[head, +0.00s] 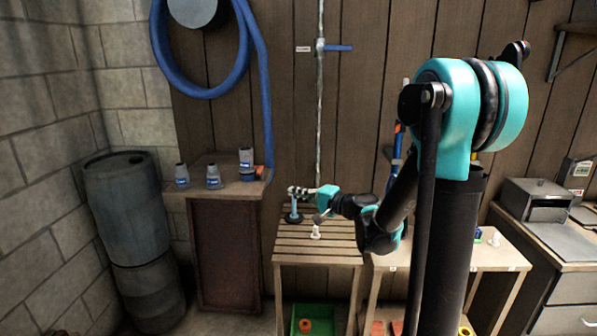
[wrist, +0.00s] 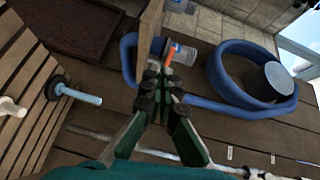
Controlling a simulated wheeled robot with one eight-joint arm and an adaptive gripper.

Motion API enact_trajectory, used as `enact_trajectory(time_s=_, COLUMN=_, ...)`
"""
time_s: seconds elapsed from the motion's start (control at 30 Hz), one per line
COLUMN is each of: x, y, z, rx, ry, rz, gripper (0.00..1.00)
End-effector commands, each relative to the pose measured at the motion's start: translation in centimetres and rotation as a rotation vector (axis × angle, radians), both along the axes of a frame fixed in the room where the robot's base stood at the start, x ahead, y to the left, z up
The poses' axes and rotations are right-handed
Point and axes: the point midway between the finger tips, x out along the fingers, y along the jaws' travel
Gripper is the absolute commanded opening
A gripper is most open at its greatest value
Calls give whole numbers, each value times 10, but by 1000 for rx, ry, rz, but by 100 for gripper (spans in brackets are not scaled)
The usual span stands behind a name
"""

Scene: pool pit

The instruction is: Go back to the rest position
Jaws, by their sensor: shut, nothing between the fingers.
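My gripper (head: 297,190) is at the end of my arm, above the slatted wooden table (head: 318,259). Its fingers (wrist: 160,78) are close together in the wrist view, with nothing held between them. A blue upright piece on a round black base (head: 293,212) stands on the slatted table, just below the gripper in the head view. It shows sideways in the wrist view (wrist: 78,94), apart from the fingers. A small white fitting (head: 316,232) stands nearer the front of the table.
A wooden cabinet (head: 228,250) at left bears grey and blue bottles (head: 213,177). A dark barrel (head: 125,215) stands in the corner. A blue hose (head: 263,90) hangs on the plank wall. A green crate (head: 318,319) is under the slatted table. A grey bench (head: 555,245) stands at right.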

Motion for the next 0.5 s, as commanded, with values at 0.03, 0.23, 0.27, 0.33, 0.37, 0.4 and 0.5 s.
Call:
enact_trajectory(time_s=0.03, x=-16, y=-3, z=-9, rx=-74, ry=-3, rz=11, gripper=0)
enact_trajectory(time_s=0.23, x=-90, y=-36, z=-70, rx=-481, ry=11, rz=80, gripper=0)
enact_trajectory(time_s=0.27, x=-102, y=-44, z=-80, rx=-545, ry=17, rz=91, gripper=0)
enact_trajectory(time_s=0.33, x=-129, y=-66, z=-103, rx=-692, ry=36, rz=113, gripper=0)
enact_trajectory(time_s=0.37, x=-140, y=-76, z=-112, rx=-755, ry=47, rz=120, gripper=0)
enact_trajectory(time_s=0.4, x=-156, y=-91, z=-125, rx=-839, ry=62, rz=132, gripper=0)
enact_trajectory(time_s=0.5, x=-194, y=-131, z=-153, rx=-1040, ry=105, rz=155, gripper=0)
